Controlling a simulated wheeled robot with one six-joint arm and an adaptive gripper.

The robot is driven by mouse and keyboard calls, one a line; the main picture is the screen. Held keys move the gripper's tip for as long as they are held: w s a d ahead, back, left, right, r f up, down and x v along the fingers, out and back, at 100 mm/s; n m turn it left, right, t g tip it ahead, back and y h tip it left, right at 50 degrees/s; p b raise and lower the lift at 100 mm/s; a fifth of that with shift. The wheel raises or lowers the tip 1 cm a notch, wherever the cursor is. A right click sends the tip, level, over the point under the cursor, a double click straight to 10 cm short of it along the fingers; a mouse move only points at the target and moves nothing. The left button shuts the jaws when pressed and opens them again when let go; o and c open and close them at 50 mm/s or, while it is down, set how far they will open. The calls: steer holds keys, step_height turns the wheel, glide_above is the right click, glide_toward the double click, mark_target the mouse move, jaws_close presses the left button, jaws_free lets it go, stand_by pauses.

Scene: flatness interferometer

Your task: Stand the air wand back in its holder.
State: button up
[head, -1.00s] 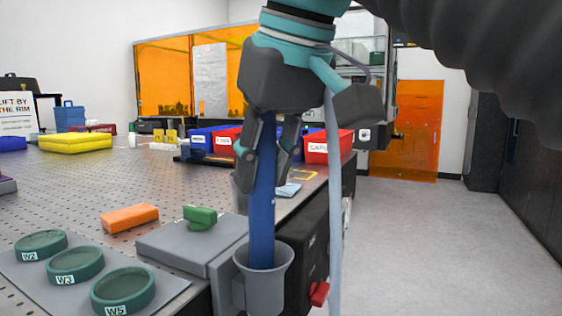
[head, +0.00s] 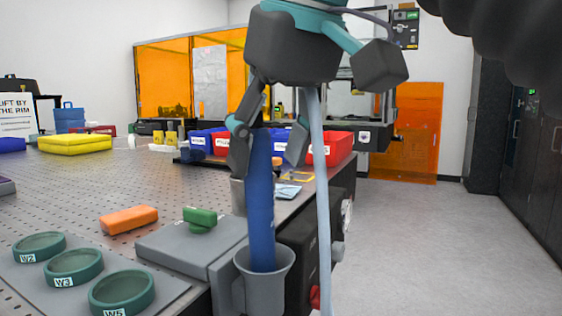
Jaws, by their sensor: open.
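The air wand (head: 261,205) is a blue rod standing nearly upright, leaning slightly. Its lower end is inside the grey cup-shaped holder (head: 264,285) at the table's front right edge. The cup wall hides the wand's bottom end. My gripper (head: 268,150) is above the holder with its fingers spread around the wand's top end. The left finger overlaps the wand's upper left edge in the picture; I cannot tell whether it touches. The right finger stands clear to the right of the wand.
A pale hose (head: 319,190) hangs down to the right of the holder. A grey block (head: 185,245) with a green knob (head: 200,218) sits left of it, near an orange block (head: 129,219) and several green-rimmed discs (head: 75,266). Open floor (head: 410,240) lies at the right.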

steer(key=s+d, duration=0.7)
steer(key=s, duration=0.2)
steer(key=shift+s, duration=0.2)
steer(key=shift+d, duration=0.1)
steer(key=w+d+f+m+t+h, duration=0.15)
steer(key=w+f, duration=0.25)
steer(key=f, duration=0.4)
steer(key=w+d+f+m, duration=0.2)
steer(key=w+f, duration=0.2)
steer(key=f, duration=0.4)
steer(key=d+f+m, duration=0.2)
steer(key=d+f, duration=0.2)
steer(key=f, duration=0.7)
steer(key=d+f+m+h, duration=0.1)
steer(key=d+f, duration=0.3)
steer(key=f, duration=0.8)
steer(key=shift+w+m, duration=0.15)
steer(key=shift+m, duration=0.3)
steer(key=shift+t, duration=0.25)
